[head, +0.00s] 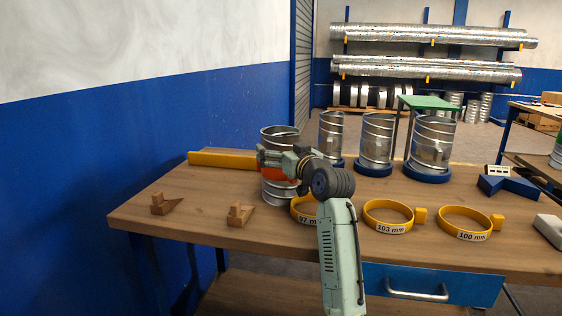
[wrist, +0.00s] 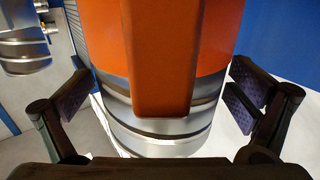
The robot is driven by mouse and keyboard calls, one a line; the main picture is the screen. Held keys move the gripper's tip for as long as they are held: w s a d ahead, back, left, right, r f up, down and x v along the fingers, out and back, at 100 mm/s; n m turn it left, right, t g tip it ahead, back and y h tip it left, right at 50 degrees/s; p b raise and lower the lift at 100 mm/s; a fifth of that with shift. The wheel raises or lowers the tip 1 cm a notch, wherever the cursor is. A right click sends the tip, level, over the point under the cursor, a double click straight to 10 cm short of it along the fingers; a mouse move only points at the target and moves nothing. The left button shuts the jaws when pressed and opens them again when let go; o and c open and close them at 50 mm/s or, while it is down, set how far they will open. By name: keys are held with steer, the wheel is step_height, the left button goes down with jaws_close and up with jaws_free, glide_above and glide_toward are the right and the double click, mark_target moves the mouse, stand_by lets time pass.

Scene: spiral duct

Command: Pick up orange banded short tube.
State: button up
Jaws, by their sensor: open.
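The orange banded short tube (head: 281,190) is a shiny metal cylinder standing upright on the wooden workbench, with an orange band around its middle. In the wrist view the tube (wrist: 165,140) fills the centre, its orange band and a darker orange upright strip facing the camera. My gripper (wrist: 160,88) is open, with one dark finger pad on each side of the tube and a small gap showing on both sides. In the head view my gripper (head: 272,160) is at the tube's upper part and hides some of it.
Several plain metal tubes (head: 376,140) stand on blue bases behind and to the right. Yellow rings labelled 97 mm (head: 304,209), 103 mm (head: 388,216) and 100 mm (head: 465,224) lie in front. Two wooden wedges (head: 239,214) and a yellow bar (head: 222,158) are at the left.

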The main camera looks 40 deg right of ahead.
steer(key=shift+w, duration=0.4)
steer(key=shift+c, duration=0.2)
steer(key=c, duration=1.6)
steer(key=shift+c, duration=0.6)
